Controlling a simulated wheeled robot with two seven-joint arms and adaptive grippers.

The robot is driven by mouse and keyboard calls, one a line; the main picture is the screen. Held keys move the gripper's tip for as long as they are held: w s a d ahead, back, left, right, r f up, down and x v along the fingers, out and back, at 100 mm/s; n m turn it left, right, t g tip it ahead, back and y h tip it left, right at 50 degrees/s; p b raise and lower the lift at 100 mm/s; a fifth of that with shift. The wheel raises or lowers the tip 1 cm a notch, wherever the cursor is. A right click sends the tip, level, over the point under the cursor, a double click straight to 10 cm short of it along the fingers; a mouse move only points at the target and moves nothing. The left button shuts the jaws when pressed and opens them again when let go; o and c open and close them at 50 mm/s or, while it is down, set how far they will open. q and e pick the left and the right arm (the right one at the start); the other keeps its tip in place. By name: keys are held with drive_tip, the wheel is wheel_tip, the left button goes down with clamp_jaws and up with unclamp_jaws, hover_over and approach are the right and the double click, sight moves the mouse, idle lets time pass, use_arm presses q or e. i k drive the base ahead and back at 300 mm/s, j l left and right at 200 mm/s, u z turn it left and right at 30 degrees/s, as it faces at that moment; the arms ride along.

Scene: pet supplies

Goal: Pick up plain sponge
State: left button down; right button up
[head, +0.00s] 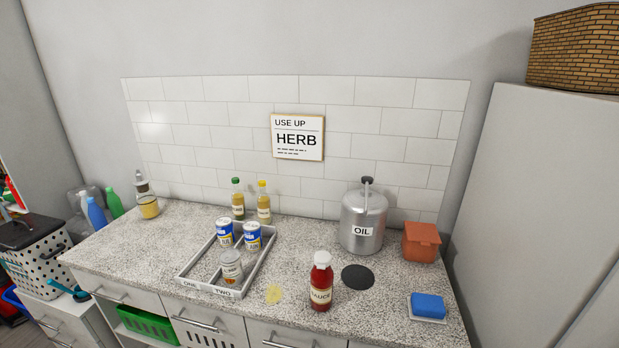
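A plain blue block that looks like a sponge (428,304) lies on a small white dish (428,321) near the front right corner of the speckled counter. A small flat pale yellow patch (273,293) lies on the counter left of the red sauce bottle; I cannot tell whether it is a sponge, a cloth or a spill. Neither of my grippers shows in the head view.
A red sauce bottle (321,283), a dark round mat (358,276), a metal oil can (363,220) and an orange lidded box (421,242) stand left of or behind the blue block. A divided tray (187,275) holds several cans. A tall white cabinet (540,200) rises at the right.

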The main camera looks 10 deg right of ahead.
sight(424, 304)
drive_tip(key=z, duration=1.25)
